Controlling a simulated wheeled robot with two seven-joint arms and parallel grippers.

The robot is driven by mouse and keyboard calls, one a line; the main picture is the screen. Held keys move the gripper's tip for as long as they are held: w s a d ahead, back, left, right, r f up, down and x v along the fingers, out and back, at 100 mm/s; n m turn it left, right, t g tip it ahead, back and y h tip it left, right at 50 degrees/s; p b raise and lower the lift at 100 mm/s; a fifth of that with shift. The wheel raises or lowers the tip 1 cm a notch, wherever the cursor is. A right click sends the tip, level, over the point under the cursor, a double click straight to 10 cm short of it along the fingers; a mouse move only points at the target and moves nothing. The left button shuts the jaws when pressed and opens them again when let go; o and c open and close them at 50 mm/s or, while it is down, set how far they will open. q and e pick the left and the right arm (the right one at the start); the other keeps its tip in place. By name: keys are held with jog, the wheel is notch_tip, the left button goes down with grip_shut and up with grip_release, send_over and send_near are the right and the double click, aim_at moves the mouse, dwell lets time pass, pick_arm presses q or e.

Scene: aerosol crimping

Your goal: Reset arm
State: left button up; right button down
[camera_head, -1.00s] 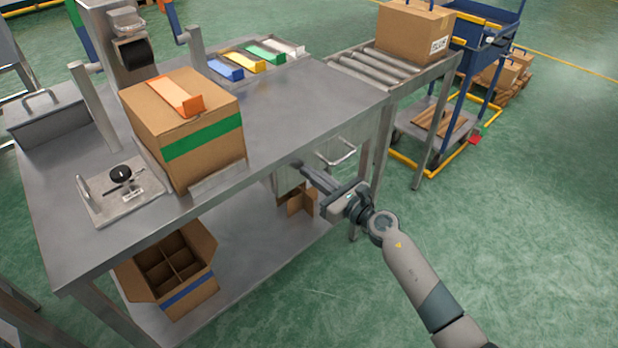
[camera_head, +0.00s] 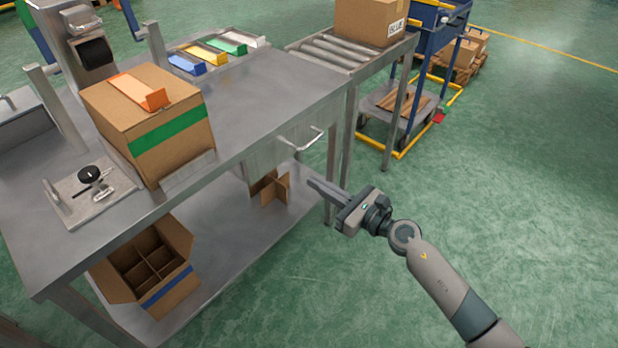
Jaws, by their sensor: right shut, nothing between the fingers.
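My right gripper (camera_head: 318,188) is in the head view, in free air just off the front edge of the metal table (camera_head: 262,110). Its fingers are together and empty, pointing up and left toward the table. My right arm comes in from the bottom right. My left gripper is not in view. A closed cardboard box (camera_head: 165,120) with a green band and an orange holder (camera_head: 140,90) on top stands on the table, well left of the gripper.
A drawer handle (camera_head: 303,140) juts from the table front near the gripper. A divided carton (camera_head: 150,260) sits on the lower shelf. A roller conveyor (camera_head: 335,52) carries a box (camera_head: 372,20). A blue cart (camera_head: 425,45) stands behind. The floor (camera_head: 530,200) at right is clear.

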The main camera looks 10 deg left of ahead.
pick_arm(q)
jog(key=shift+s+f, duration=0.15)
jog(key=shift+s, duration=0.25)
